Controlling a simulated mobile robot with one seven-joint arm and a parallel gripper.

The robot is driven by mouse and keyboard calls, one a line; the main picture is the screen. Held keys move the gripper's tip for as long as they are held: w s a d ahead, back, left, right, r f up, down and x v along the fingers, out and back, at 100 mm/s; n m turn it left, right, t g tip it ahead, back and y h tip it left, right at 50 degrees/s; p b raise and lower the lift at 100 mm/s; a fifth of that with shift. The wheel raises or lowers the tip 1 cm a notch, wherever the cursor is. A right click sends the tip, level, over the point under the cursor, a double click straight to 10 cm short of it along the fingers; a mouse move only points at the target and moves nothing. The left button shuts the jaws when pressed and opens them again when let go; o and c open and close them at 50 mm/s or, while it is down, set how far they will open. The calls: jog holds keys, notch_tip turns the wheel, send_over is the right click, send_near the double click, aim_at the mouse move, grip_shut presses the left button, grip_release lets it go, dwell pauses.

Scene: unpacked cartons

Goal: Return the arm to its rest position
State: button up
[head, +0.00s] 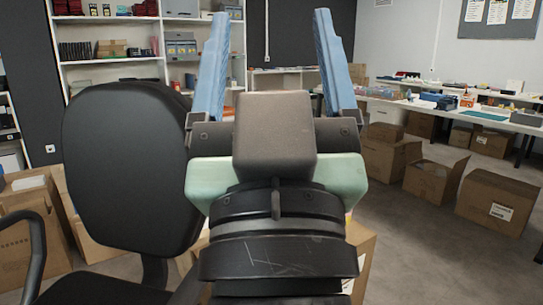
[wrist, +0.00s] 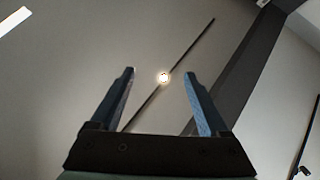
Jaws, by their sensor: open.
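My gripper (head: 268,62) is raised in the middle of the head view, its two blue fingers pointing up and spread wide apart. Nothing is between the fingers. The wrist view also shows my gripper (wrist: 160,72) open and empty, facing a plain pale surface with a dark thin strip and a small bright light, which looks like the ceiling. My wrist hides the floor and part of the room behind it in the head view.
A black office chair (head: 125,165) stands close at left. Open cartons (head: 495,203) sit on the floor at right, before a long white table (head: 455,108) with many small items. A shelf unit (head: 110,69) stands at the back left. Grey floor (head: 415,255) is clear at front right.

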notch_tip(320, 180, up, 40)
jog(key=s+t+p, duration=0.1)
jog(key=s+p, duration=0.1)
jog(key=p, duration=3.5)
jog(key=shift+s+r+m+p, duration=0.2)
jog(key=shift+s+m+p, duration=0.05)
jog(key=shift+m+p, duration=0.15)
